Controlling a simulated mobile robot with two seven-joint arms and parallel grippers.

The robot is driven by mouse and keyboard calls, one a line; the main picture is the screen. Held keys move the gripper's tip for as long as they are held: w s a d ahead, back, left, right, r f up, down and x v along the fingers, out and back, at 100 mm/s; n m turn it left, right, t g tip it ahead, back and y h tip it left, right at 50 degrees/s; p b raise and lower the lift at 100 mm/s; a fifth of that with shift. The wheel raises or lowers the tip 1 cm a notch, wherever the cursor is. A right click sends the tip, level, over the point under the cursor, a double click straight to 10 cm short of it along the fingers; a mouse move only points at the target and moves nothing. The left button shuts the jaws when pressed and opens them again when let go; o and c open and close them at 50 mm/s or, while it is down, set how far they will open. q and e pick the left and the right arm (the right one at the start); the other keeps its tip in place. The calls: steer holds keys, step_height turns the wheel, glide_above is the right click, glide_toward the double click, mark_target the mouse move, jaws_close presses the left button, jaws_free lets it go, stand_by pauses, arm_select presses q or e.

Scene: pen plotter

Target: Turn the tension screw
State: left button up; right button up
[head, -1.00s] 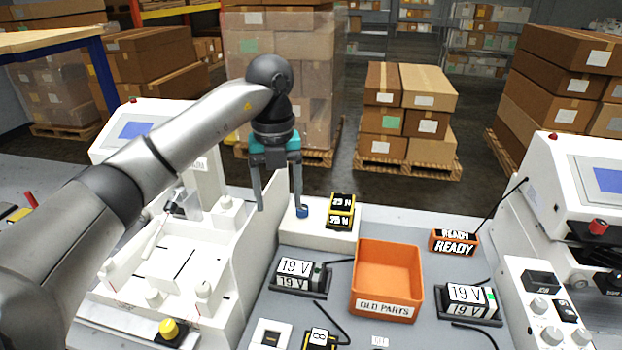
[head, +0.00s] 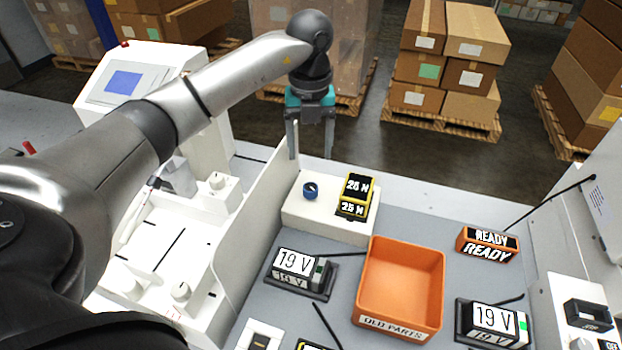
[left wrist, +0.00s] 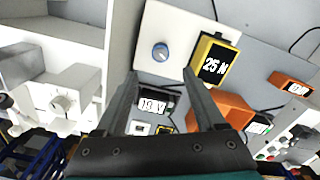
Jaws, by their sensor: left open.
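The tension screw is a small blue knob (head: 310,190) with a pale mark on its top. It stands on a white block (head: 338,223) at the back of the bench, beside a yellow-framed display (head: 355,197) reading 25 N. My left gripper (head: 311,156) is open and empty, above and behind the knob, apart from it. In the left wrist view the knob (left wrist: 160,52) lies beyond the fingertips, between their lines, and the 25 N display (left wrist: 213,64) is to its right. My right gripper is not in view.
A white upright panel (head: 255,225) stands left of the block. In front are a 19 V display (head: 297,268) and an orange OLD PARTS bin (head: 400,290). A READY sign (head: 488,243) and another 19 V display (head: 492,322) are to the right.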

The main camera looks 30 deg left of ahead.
mark_target(311, 186)
arm_select(q)
step_height(311, 186, down, 10)
steer(key=shift+w, duration=0.1)
steer(key=shift+c, duration=0.2)
jaws_close()
stand_by(0.5)
